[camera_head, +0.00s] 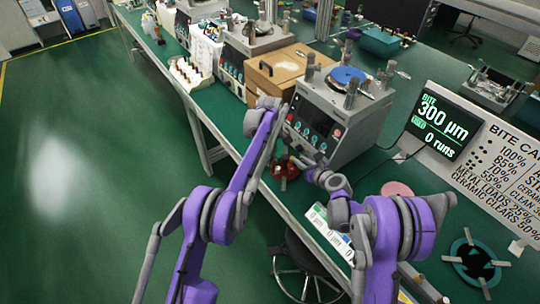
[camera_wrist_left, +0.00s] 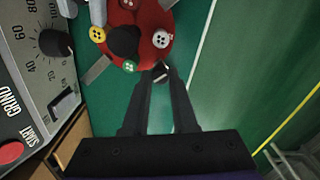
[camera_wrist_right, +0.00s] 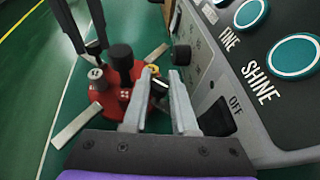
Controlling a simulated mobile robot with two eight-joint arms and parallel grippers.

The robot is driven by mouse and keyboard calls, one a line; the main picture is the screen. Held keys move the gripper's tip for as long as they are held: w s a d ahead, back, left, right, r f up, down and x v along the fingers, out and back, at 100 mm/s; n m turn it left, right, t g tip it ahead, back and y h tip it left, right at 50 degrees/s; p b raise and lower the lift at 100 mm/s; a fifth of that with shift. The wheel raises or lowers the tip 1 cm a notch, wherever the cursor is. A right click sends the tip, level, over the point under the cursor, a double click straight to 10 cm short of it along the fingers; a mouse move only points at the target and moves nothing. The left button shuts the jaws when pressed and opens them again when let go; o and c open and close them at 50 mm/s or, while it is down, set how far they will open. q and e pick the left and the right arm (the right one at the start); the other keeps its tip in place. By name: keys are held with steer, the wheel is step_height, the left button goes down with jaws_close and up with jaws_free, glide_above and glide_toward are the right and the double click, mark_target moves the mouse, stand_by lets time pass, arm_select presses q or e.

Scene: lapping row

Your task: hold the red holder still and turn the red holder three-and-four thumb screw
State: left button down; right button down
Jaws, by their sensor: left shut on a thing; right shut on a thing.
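The red holder (camera_head: 285,168) sits at the bench's front edge, below the grey machine. In the left wrist view the holder (camera_wrist_left: 150,22) is round, with a black central knob (camera_wrist_left: 123,41) and small yellow, white and green dotted screw heads around it. My left gripper (camera_wrist_left: 162,72) is shut at its near rim, on a small part mostly hidden between the fingertips. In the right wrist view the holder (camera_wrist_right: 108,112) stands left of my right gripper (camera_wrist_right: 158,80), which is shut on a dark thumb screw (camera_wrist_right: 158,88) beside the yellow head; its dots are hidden.
The grey lapping machine (camera_head: 330,125) with knobs and a blue plate stands right behind the holder. A pink disc (camera_head: 397,189) and a label card (camera_head: 328,228) lie on the bench to the right. Floor is open at left.

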arm_select(q)
steer(key=shift+m, duration=0.3)
steer(key=m, duration=0.3)
steer(key=shift+m, duration=0.4)
steer(key=m, duration=0.4)
steer(key=shift+m, duration=0.3)
steer(key=m, duration=0.4)
steer(key=shift+m, duration=2.1)
steer(key=c, duration=0.7)
jaws_free()
steer(key=shift+r, duration=0.1)
